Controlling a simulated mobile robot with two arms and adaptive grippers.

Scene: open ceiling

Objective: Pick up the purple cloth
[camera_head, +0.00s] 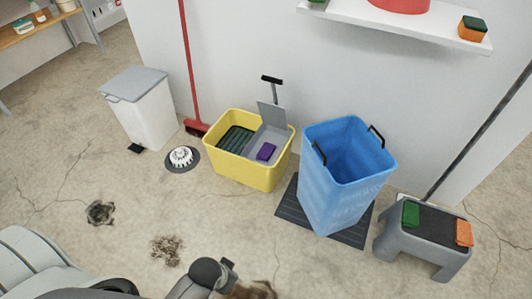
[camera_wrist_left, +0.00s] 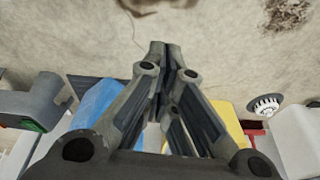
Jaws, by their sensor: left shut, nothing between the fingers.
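The purple cloth (camera_head: 266,151) is a small folded piece on the grey part of the yellow bucket (camera_head: 247,177), in the head view. I cannot make out the cloth in the left wrist view, where the gripper covers part of the yellow bucket (camera_wrist_left: 228,117). My left gripper (camera_wrist_left: 165,48) is shut and empty in the left wrist view, its fingertips together, well apart from the cloth. Part of my arm shows at the bottom of the head view. My right gripper is not in view.
A blue bin (camera_head: 335,194) on a dark mat (camera_head: 289,214) stands right of the bucket. A grey stool (camera_head: 385,239) holds green and orange sponges. A white bin (camera_head: 145,115) and red broom (camera_head: 188,60) stand left. Floor in front is open, with dirt patches (camera_head: 166,250).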

